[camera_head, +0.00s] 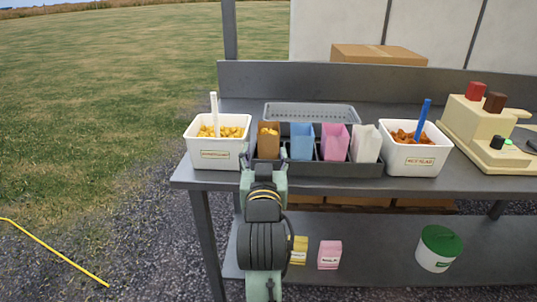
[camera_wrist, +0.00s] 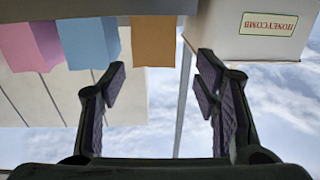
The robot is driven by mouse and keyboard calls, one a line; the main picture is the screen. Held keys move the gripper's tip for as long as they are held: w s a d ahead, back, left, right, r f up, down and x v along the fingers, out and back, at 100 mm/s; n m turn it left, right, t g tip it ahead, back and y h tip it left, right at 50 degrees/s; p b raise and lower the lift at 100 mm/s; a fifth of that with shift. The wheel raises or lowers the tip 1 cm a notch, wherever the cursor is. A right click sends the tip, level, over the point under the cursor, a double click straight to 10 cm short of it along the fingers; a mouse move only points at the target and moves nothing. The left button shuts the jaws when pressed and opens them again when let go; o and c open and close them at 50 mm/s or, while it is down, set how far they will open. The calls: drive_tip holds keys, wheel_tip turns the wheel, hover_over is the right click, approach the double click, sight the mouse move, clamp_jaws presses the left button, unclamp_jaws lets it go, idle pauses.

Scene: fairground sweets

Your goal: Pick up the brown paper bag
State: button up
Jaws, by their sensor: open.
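The brown paper bag (camera_head: 268,146) stands upright in the left end of a dark divided rack (camera_head: 335,169), with yellow-orange pieces at its top. My gripper (camera_head: 264,162) is in front of the bag, its two fingers spread, and it hides the bag's lower part in the head view. In the wrist view, which is upside down, the brown bag (camera_wrist: 153,42) shows just beyond the gap between the open fingertips (camera_wrist: 160,76). Nothing is between the fingers, and I cannot tell how far the bag is from them.
Blue (camera_head: 301,141), pink (camera_head: 335,142) and white (camera_head: 366,143) bags stand to its right in the rack. A white honeycomb tub (camera_head: 216,153) is close on the left, another tub (camera_head: 413,159) on the right. A grey tray (camera_head: 311,112) is behind.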

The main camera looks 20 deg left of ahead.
sight(267, 143)
drive_tip(key=x, duration=0.3)
drive_tip(key=p+x, duration=0.1)
drive_tip(key=x, duration=0.1)
drive_tip(key=shift+w+d+f, duration=0.15)
drive_tip(key=shift+w+f, duration=0.1)
drive_tip(key=shift+f, duration=0.05)
drive_tip(key=p+x, duration=0.1)
drive_tip(key=x, duration=0.3)
drive_tip(key=shift+w+d+p, duration=0.1)
drive_tip(key=shift+w+p, duration=0.15)
drive_tip(key=shift+p, duration=0.05)
drive_tip(key=shift+w, duration=0.35)
drive_tip(key=c, duration=0.7)
